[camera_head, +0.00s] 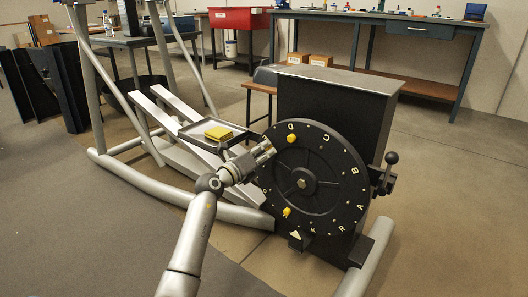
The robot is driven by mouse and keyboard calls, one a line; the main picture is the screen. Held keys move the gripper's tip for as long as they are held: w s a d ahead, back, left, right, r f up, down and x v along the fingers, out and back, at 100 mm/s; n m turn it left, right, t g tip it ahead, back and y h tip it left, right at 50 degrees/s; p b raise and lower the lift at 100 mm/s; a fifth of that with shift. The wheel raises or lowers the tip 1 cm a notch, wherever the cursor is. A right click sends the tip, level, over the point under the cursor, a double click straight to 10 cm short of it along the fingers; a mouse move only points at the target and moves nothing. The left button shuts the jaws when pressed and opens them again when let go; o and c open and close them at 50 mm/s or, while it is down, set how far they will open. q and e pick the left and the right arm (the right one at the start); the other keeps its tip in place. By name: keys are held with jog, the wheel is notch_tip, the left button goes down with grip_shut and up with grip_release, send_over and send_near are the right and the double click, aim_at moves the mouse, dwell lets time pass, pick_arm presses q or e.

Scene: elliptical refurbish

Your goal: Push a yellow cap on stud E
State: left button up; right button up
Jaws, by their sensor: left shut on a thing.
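A round black dial (330,178) with pale letters around its rim stands upright on the front of a dark machine. Yellow caps sit on it near the top (291,138) and near the bottom (287,212). My left gripper (268,149) is at the dial's upper left edge, its fingers shut. What it holds is too small and hidden to see clearly; a yellow cap fits the scene. The gripper covers that part of the rim, so stud E cannot be made out. A yellow stack (218,133) lies on a small dark tray (200,141) behind my arm. My right gripper is not in view.
The machine housing (335,90) has a black knobbed lever (390,160) on its right. A grey tubular frame (235,210) runs along the floor at the left. Workbenches, a red bin (238,18) and boxes stand at the back. The floor at right is clear.

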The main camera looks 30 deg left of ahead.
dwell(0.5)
pick_arm(q)
jog(key=shift+w, duration=0.5)
dwell(0.4)
jog(key=o, duration=0.7)
jog(key=s, duration=1.2)
jog(key=shift+a, duration=0.4)
